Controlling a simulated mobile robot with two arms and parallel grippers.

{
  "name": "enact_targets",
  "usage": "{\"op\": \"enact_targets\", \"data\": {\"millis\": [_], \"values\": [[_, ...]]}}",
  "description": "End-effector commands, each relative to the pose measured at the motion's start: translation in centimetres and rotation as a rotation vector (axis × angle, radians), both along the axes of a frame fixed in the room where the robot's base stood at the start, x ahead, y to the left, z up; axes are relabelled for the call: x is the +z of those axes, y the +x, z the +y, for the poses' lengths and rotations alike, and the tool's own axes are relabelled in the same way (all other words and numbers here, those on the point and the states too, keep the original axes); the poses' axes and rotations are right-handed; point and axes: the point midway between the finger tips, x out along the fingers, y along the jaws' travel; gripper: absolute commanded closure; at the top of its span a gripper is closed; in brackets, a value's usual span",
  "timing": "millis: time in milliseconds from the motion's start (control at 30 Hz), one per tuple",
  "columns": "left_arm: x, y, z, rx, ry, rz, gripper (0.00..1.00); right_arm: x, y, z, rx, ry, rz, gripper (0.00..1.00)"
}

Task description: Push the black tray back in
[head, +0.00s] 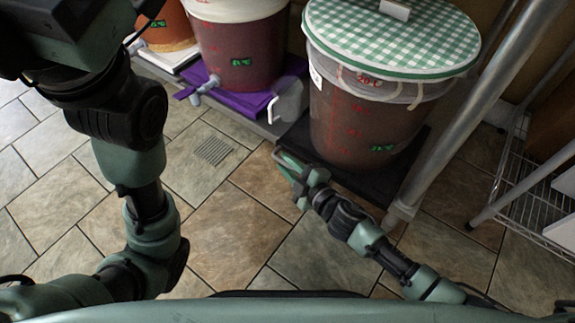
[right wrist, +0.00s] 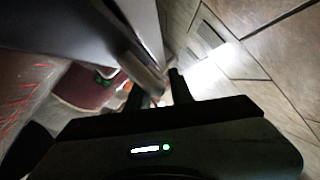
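The black tray (head: 365,185) lies under the right-hand bucket (head: 360,115), close to the tiled floor, and its front edge shows below the bucket. The bucket has a green checked cloth lid. My right gripper (head: 283,160) is low at the tray's front left corner. In the right wrist view its two dark fingers (right wrist: 158,92) are apart, close to the end of a grey edge. I cannot tell whether they touch the tray. My left arm comes in from the left, but its gripper is not visible.
A purple tray (head: 258,104) with a second bucket (head: 240,48) stands left of the black tray. A metal pole (head: 475,110) and a wire rack (head: 530,205) stand on the right. The tiled floor (head: 225,230) in front is clear, with a drain grate (head: 212,151).

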Motion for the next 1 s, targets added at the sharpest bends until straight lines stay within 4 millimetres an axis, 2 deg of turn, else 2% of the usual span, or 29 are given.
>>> {"op": "enact_targets", "data": {"millis": [167,233,267,1000], "values": [[0.06,-0.02,-0.01,0.0,0.0,0.0,0.66,0.02,-0.01,0.01,0.0,0.001,0.001,0.78],[0.05,-0.01,0.0,-0.001,0.0,0.0,0.66,0.03,-0.01,0.0,0.0,0.001,0.001,0.95],[0.05,-0.01,0.0,-0.001,0.0,0.0,0.66,0.03,-0.01,0.0,0.0,0.001,0.001,1.0],[0.04,-0.02,0.0,-0.001,0.0,-0.001,0.66,-0.01,-0.06,-0.01,0.001,0.001,0.001,1.0]]}}
